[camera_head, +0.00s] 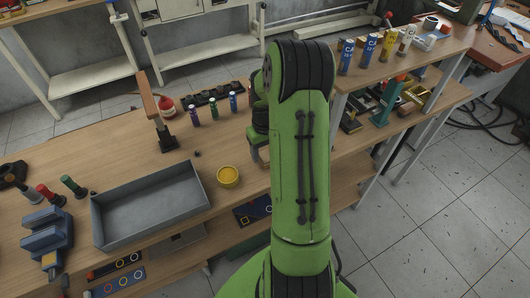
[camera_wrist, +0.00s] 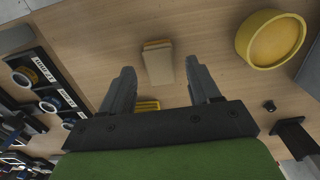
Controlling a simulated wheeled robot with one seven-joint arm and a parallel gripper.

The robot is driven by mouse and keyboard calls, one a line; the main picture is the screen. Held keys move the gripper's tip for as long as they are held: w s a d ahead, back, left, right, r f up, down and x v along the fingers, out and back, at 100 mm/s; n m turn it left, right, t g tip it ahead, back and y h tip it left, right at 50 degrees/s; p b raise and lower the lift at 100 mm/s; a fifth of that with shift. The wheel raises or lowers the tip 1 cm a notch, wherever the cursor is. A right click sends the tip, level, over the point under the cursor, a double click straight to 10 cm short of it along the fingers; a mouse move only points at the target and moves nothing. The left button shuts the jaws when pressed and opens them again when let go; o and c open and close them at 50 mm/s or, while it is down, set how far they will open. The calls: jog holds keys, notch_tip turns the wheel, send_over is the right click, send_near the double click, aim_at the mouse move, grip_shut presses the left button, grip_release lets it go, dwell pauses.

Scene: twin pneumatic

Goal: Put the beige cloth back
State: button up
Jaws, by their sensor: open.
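A small beige folded piece, which looks like the beige cloth (camera_wrist: 158,66), lies on the wooden bench top in the wrist view. It has a yellowish edge at its far end. My gripper (camera_wrist: 161,72) is open, with one finger to each side of the cloth in the picture. I cannot tell its height above the cloth, and no contact shows. A second yellow, striped thing (camera_wrist: 147,104) shows partly between the fingers near the palm.
A round yellow container (camera_wrist: 270,40) stands right of the gripper; it also shows in the head view (camera_head: 228,177). A black labelled rack (camera_wrist: 55,85) is at left. A grey tray (camera_head: 152,235), blue vise (camera_head: 47,235) and upright post (camera_head: 157,115) stand on the bench.

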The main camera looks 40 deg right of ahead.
aim_at(265, 157)
notch_tip(265, 157, up, 11)
jog(key=p, duration=0.2)
jog(key=s+a+r+n+t+h, duration=0.15)
jog(key=s+a+r, duration=0.25)
jog(key=a+r, duration=0.8)
jog(key=s+a+n+t+y, duration=0.1)
jog(key=s+a+t, duration=0.3)
jog(key=s+a, duration=0.7)
jog(key=shift+s+r+n, duration=0.3)
jog(key=shift+r+n, duration=0.05)
jog(key=shift+r+y, duration=0.1)
jog(key=shift+y, duration=0.15)
